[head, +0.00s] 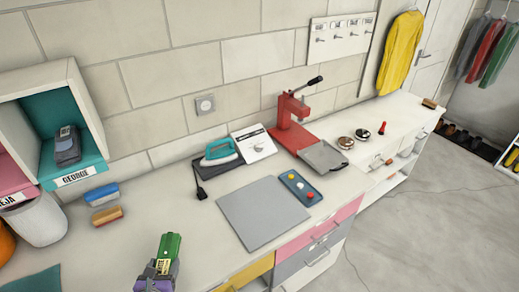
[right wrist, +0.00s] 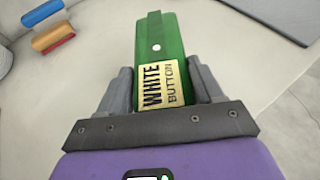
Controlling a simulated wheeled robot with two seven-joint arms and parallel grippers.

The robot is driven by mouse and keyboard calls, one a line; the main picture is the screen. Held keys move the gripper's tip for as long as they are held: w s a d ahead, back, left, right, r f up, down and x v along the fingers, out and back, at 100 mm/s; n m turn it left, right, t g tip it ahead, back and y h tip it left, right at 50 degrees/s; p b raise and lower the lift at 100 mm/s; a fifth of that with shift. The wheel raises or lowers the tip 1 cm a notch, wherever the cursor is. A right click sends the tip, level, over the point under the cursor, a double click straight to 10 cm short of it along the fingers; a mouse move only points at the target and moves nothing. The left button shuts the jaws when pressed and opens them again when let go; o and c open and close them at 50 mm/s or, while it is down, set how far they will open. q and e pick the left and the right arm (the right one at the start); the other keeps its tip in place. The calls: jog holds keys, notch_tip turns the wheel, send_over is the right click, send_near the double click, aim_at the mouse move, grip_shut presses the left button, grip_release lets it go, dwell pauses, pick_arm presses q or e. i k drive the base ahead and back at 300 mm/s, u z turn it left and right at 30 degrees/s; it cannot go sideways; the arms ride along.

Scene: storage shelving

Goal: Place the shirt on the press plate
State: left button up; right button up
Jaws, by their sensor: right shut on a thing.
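A yellow shirt (head: 400,50) hangs on the wall at the upper right in the head view. A red press (head: 290,112) with a black-ended lever stands at the back of the counter. A grey plate (head: 323,157) lies at its front, with nothing on it. My right gripper (head: 161,265) is over the counter's front, far left of the press. It is shut on a green item (head: 168,246) labelled "WHITE BUTTON". In the right wrist view the green item (right wrist: 165,45) sits between the fingers. My left gripper is not in view.
A large grey mat (head: 263,212) and a blue tray with coloured buttons (head: 300,187) lie mid-counter. A teal iron (head: 220,152) is behind. Two brushes (head: 104,203) and a white bin (head: 38,218) are at the left. More garments (head: 490,48) hang at the far right.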

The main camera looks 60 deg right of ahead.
aim_at(322, 154)
jog(key=u, duration=1.7)
jog(key=k, duration=2.25)
jog(key=z, duration=1.95)
jog(key=i, duration=1)
jog(key=z, duration=0.05)
